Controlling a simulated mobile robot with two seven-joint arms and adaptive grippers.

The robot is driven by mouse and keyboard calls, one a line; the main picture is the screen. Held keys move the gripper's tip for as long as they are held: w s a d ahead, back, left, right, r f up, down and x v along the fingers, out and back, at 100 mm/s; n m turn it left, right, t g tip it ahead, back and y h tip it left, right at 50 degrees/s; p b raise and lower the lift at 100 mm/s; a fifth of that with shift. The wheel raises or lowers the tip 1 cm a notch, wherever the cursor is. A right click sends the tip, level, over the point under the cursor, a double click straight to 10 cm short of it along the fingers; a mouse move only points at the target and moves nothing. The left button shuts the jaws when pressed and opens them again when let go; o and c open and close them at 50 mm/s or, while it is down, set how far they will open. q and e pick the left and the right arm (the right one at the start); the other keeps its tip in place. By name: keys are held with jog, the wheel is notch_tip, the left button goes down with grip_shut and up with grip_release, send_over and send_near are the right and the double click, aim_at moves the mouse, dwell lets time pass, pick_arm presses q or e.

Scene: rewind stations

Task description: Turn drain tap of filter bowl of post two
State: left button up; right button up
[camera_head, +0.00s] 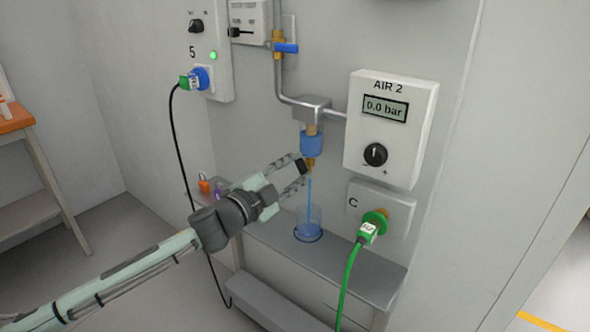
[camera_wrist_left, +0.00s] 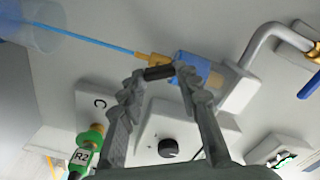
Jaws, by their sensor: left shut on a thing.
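The filter bowl (camera_head: 311,145) is blue and hangs under a grey block on the wall, below and left of the AIR 2 panel. It also shows in the wrist view (camera_wrist_left: 197,68). Its brass drain tap (camera_head: 311,162) sits at the bottom and shows in the wrist view (camera_wrist_left: 146,57). My left gripper (camera_head: 303,172) is at the tap. In the wrist view its fingertips (camera_wrist_left: 159,73) are shut on a short black piece at the tap, seemingly its lever. A thin blue stream (camera_head: 309,195) runs from the tap into a clear cup (camera_head: 308,232). My right gripper is not in view.
The AIR 2 panel (camera_head: 391,130) reads 0.0 bar and is close to the right. A green hose (camera_head: 348,280) hangs from socket C. The cup stands on a grey shelf (camera_head: 365,272). A pipe with a blue-handled valve (camera_head: 287,47) runs above. A small orange padlock (camera_head: 204,186) is at left.

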pick_arm(q)
jog(key=m, duration=0.5)
dwell(0.5)
jog(key=o, duration=1.1)
jog(key=v, duration=1.2)
